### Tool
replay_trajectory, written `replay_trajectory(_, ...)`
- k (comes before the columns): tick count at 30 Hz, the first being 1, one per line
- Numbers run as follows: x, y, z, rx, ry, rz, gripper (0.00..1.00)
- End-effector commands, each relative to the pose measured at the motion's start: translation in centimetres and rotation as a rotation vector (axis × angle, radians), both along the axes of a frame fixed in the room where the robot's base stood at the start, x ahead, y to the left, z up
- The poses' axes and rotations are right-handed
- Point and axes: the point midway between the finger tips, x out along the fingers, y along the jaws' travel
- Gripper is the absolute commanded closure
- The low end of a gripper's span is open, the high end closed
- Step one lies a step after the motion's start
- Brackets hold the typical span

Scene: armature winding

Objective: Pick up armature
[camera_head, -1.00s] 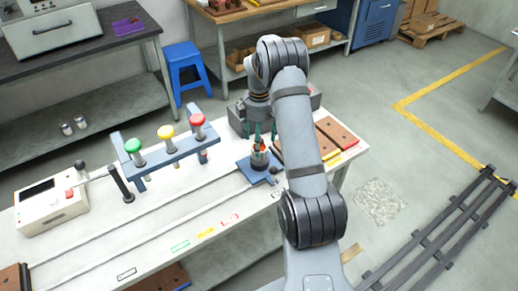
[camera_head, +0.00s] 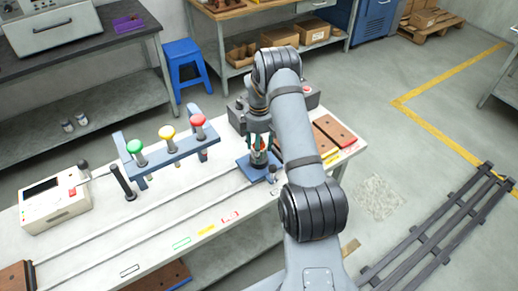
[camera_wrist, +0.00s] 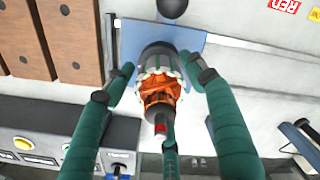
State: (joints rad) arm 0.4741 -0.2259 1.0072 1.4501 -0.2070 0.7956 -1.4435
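The armature (camera_wrist: 160,92), with orange copper windings, a grey core and a thin shaft, stands on a blue plate (camera_wrist: 128,42) in the wrist view. My gripper (camera_wrist: 158,70) has green fingers spread around it, one on each side and a third by the shaft end. Small gaps seem to show between the side fingers and the core, so it looks open. In the head view, my gripper (camera_head: 258,142) is low over the blue plate (camera_head: 244,163) and hides much of the armature (camera_head: 260,157).
A rack with green, yellow and red knobs (camera_head: 167,150) stands left of the plate. Brown blocks (camera_head: 335,130) lie to the right, and a grey control box (camera_head: 310,97) sits behind. A white meter box (camera_head: 55,198) is at far left. Rails cross the white table.

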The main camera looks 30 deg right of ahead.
Motion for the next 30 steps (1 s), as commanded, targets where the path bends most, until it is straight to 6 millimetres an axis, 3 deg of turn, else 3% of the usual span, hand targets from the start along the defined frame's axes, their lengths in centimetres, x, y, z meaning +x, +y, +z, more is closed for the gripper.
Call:
replay_trajectory(27,-0.01,0.01,0.02,0.0,0.0,0.0,1.0)
replay_trajectory(30,0.07,-0.01,0.1,0.0,-0.002,0.0,1.0)
